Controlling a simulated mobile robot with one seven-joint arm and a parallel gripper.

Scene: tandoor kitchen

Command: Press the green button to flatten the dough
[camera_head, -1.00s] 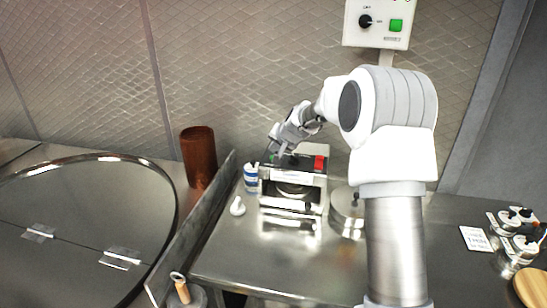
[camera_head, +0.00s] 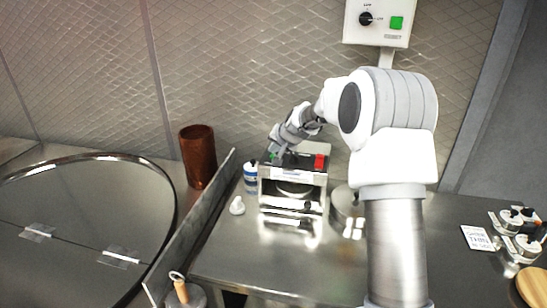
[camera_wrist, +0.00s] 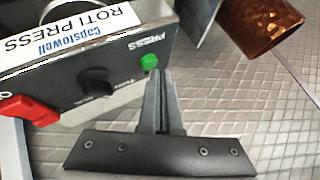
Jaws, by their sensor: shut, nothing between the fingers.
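My gripper (camera_wrist: 159,74) is shut and empty. Its fingertips are right at the edge of the green button; whether they touch it I cannot tell. In the head view my gripper (camera_head: 273,153) is over the press's left end. I cannot make out any dough.
A brown copper cylinder (camera_head: 198,157) stands left of the press. A white-and-blue bottle (camera_head: 250,177) and a small white item (camera_head: 237,206) are closer by. A wall box (camera_head: 378,22) carries another green button. A round metal container (camera_head: 345,205) is at right.

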